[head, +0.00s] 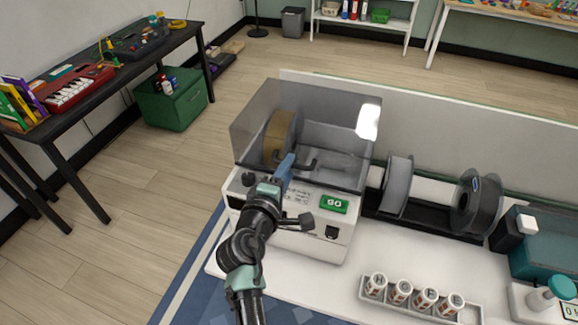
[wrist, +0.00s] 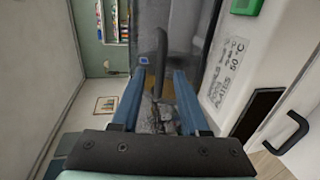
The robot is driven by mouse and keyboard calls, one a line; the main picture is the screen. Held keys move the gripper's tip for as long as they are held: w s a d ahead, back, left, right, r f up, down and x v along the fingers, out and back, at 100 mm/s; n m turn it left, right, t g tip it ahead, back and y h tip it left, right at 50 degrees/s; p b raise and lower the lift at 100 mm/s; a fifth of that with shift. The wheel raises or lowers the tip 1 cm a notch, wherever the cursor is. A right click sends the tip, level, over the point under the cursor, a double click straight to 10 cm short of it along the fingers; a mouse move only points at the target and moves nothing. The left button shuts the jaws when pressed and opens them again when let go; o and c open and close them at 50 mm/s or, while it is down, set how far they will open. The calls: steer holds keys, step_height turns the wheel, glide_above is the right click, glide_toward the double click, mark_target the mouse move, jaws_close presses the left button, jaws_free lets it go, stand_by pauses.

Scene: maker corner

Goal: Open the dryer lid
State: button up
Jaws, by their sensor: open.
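The dryer (head: 318,228) is a white box on the bench with a smoky, see-through lid (head: 345,130). The lid looks shut, and a tan spool (head: 280,138) shows inside it. A dark bar handle (head: 303,167) sits on the lid's front; in the wrist view the handle (wrist: 163,58) stands between and just beyond the finger ends. My gripper (head: 287,166) is at the lid's front, left of centre. In the wrist view my gripper (wrist: 161,78) has its two blue fingers apart, one on each side of the handle's line. Whether they touch it I cannot tell.
The dryer's front has a green display (head: 334,204) and a knob. Right of it stand a grey spool (head: 397,185) and a black spool (head: 476,203). Floor is free at left.

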steer(key=shift+w+d+f, duration=0.1)
steer(key=shift+w+d, duration=0.1)
steer(key=shift+w, duration=0.45)
steer(key=shift+c, duration=0.2)
jaws_close()
stand_by(0.9)
